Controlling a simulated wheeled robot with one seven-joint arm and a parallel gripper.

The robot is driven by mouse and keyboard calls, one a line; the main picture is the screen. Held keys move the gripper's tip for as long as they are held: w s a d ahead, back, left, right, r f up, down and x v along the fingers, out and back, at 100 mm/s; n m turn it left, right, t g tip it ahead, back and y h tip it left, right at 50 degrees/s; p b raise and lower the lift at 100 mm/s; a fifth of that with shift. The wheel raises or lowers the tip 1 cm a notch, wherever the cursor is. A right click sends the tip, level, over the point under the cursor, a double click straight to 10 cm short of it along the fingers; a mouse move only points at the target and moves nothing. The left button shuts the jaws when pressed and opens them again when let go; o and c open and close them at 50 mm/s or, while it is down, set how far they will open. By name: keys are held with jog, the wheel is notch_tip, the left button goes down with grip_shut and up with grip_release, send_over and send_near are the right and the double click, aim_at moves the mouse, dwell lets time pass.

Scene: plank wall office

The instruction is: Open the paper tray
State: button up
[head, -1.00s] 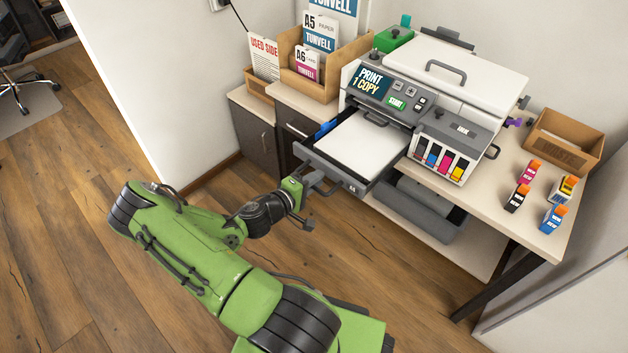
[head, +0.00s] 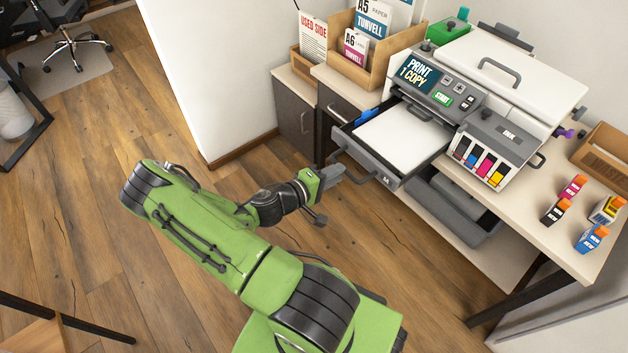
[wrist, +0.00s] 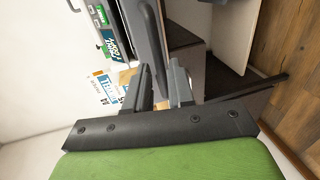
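The paper tray (head: 388,179) is a dark grey drawer pulled well out from the front of the white-and-grey printer (head: 520,75), with white paper (head: 403,140) in it. Its front has a bar handle (head: 341,158), which also shows in the wrist view (wrist: 152,50). My gripper (head: 333,175) is at the handle, in front of the tray. In the wrist view its two fingers (wrist: 160,92) stand apart, with the lower end of the handle at the gap between them. I cannot tell whether the fingers touch the handle.
The printer stands on a desk (head: 548,235) with several ink cartridges (head: 556,211) and a cardboard box (head: 605,155) at right. A dark grey bin (head: 450,210) sits on the shelf below. A cabinet (head: 297,120) stands left of the tray.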

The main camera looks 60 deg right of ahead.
jog(key=p+v, duration=0.1)
jog(key=v, duration=0.9)
jog(key=shift+a, duration=0.1)
